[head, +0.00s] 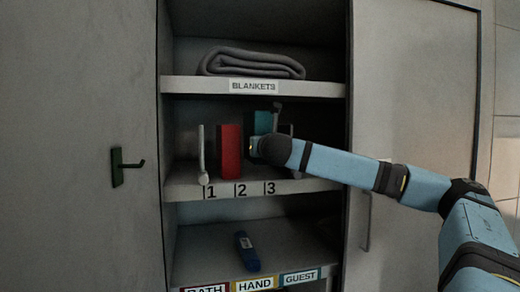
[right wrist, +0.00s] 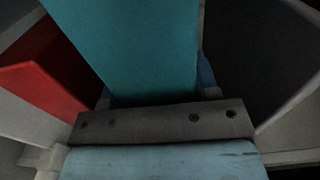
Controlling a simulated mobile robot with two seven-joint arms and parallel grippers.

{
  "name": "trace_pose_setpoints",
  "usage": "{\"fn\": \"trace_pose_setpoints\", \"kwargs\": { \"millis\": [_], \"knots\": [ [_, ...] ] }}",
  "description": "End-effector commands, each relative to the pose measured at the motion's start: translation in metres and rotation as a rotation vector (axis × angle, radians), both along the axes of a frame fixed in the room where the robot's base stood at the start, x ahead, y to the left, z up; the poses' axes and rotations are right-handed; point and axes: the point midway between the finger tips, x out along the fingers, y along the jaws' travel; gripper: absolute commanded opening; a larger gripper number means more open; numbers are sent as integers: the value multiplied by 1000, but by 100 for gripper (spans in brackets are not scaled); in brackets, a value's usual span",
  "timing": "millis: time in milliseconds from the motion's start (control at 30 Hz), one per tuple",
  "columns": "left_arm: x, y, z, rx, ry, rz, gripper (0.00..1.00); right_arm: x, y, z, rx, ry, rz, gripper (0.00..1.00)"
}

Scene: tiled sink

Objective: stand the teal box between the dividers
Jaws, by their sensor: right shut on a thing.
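The teal box (head: 263,122) stands upright on the middle shelf, around the slot marked 3, just right of the red box (head: 229,152). My right gripper (head: 256,147) reaches in from the right and is shut on the teal box. In the right wrist view the teal box (right wrist: 135,50) fills the space between the jaws. A white divider (head: 202,155) stands at the left by label 1. Another divider (head: 291,150) is mostly hidden behind my right arm. Whether the teal box's base touches the shelf is hidden. My left gripper is not in view.
The red box (right wrist: 45,70) is close on the left in the right wrist view. A folded grey blanket (head: 252,63) lies on the shelf above. A blue item (head: 247,252) lies on the shelf below. The cabinet's right wall is close to my arm.

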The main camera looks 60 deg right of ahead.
Motion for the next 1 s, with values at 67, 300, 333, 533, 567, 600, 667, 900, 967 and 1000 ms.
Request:
{"fn": "trace_pose_setpoints", "kwargs": {
  "millis": [67, 300, 333, 533, 567, 600, 667, 900, 967, 1000],
  "knots": [
    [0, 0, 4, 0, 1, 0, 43, 3, -2, 2, -2, 1, 1, 20],
    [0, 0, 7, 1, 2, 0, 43, 9, -7, 1, -2, 1, 0, 20],
    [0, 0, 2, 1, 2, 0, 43, 8, -7, -7, 2, -3, 2, 20],
    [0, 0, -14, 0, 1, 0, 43, 8, -6, -36, 0, -5, 3, 20],
    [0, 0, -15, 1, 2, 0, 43, 8, -6, -36, -1, -4, 3, 20],
    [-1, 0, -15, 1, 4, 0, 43, 8, -6, -35, -2, -4, 3, 20],
    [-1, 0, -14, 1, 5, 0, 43, 8, -6, -34, -3, -3, 2, 20],
    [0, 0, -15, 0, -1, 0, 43, 8, -6, -39, -2, -2, 2, 20],
    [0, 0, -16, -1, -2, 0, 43, 8, -6, -40, -2, -2, 2, 20],
    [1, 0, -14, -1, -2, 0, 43, 8, -6, -40, -1, -1, 2, 64]
  ]
}}
